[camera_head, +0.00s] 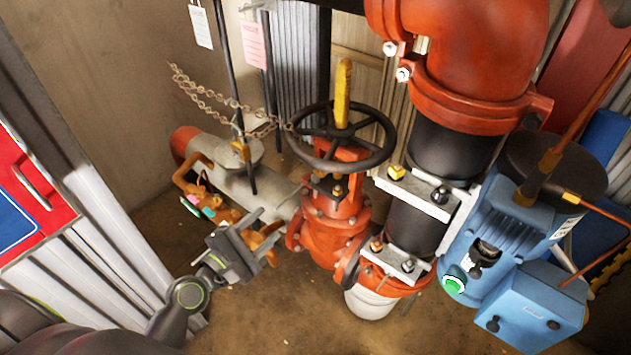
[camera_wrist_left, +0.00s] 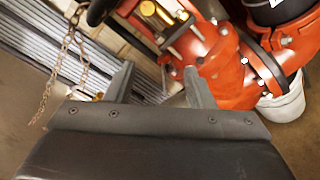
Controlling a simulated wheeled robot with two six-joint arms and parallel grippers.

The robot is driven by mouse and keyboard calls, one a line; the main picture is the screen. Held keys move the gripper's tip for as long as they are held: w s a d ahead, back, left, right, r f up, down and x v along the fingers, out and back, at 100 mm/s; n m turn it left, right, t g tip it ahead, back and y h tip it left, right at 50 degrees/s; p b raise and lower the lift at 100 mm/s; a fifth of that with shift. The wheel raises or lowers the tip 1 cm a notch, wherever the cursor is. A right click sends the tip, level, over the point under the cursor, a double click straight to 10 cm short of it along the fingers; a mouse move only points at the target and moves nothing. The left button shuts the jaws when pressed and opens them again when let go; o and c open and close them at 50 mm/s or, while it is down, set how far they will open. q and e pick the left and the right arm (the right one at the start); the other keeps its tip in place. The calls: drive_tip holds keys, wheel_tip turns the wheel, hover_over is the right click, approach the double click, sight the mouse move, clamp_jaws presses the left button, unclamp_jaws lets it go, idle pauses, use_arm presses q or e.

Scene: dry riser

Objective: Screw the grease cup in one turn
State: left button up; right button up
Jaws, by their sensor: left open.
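I cannot tell for certain which fitting is the grease cup. A small brass-yellow fitting (camera_head: 397,172) stands on a pale bracket right of the handwheel. Another brass fitting (camera_head: 337,190) sits below the handwheel on the red valve (camera_head: 325,235). In the left wrist view, a shiny brass piece (camera_wrist_left: 147,8) shows at the top, beyond the fingers. My left gripper (camera_head: 268,232) is open and empty, left of the red valve and lower than the handwheel. In the left wrist view its fingers (camera_wrist_left: 159,72) are spread, with nothing between them. My right gripper is not in view.
The black handwheel (camera_head: 372,150) overhangs the valve. A chain (camera_head: 205,97) hangs behind it, and a grey pipe (camera_head: 225,185) with orange fittings lies left. A blue motor unit (camera_head: 510,225) stands right. The brown floor (camera_head: 270,315) in front is clear.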

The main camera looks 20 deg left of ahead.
use_arm(q)
wheel_tip(320, 180, up, 3)
drive_tip(key=d+h, duration=0.1)
drive_tip(key=p, duration=0.2)
approach(318, 173)
drive_tip(key=shift+n+t, duration=0.4)
drive_tip(key=x, duration=0.9)
drive_tip(key=shift+w+d+f, duration=0.2)
drive_tip(key=shift+w+f, duration=0.1)
drive_tip(key=shift+f, duration=0.05)
drive_tip(key=c, duration=1)
